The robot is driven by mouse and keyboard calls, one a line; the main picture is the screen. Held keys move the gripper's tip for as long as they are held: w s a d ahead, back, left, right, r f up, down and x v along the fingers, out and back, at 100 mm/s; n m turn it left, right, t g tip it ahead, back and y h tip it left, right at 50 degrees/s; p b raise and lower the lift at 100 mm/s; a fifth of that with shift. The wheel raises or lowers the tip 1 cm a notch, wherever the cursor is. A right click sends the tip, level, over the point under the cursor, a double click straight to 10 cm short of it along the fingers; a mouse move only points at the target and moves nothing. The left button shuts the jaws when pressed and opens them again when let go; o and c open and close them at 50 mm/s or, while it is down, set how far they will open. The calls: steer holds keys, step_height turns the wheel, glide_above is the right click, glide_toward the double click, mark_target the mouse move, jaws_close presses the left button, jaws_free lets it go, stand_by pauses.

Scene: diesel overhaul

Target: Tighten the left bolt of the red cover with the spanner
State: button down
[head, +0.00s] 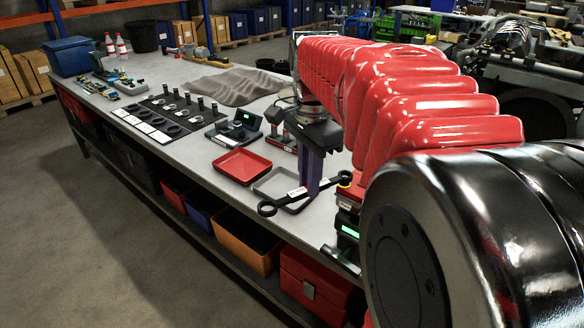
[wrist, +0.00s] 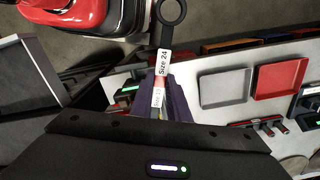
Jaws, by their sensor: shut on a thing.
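A dark spanner (head: 293,197) with ring ends is clamped across the tips of my gripper (head: 312,182). My gripper points down with purple fingers, and the spanner is level or nearly so, above the front edge of the workbench. In the wrist view, the spanner (wrist: 168,36) reaches up from between the fingers (wrist: 165,98); its label reads "Size 24" and one ring end shows free. The red cover and its left bolt cannot be made out clearly in either view; my arm hides much of the right side in the head view.
A red tray (head: 242,166) and a grey tray (head: 270,186) lie on the workbench (head: 197,158) by my gripper. A black mat (head: 160,120) holds rings and posts farther off. A crumpled grey cloth (head: 232,86) lies behind. Bins stand below the bench.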

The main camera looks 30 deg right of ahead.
steer(key=shift+s+d+n, duration=0.1)
steer(key=shift+s+n, duration=0.85)
steer(key=shift+n, duration=0.15)
steer(key=shift+s+d+n, duration=0.2)
steer(key=shift+s+n, duration=0.35)
steer(key=shift+n, duration=0.1)
steer(key=shift+s+d+n, duration=0.15)
steer(key=shift+s+n, duration=0.4)
steer(key=shift+n, duration=0.1)
steer(key=s+n, duration=0.1)
steer(key=s+d+n, duration=0.1)
steer(key=shift+n, duration=0.3)
steer(key=shift+d, duration=0.1)
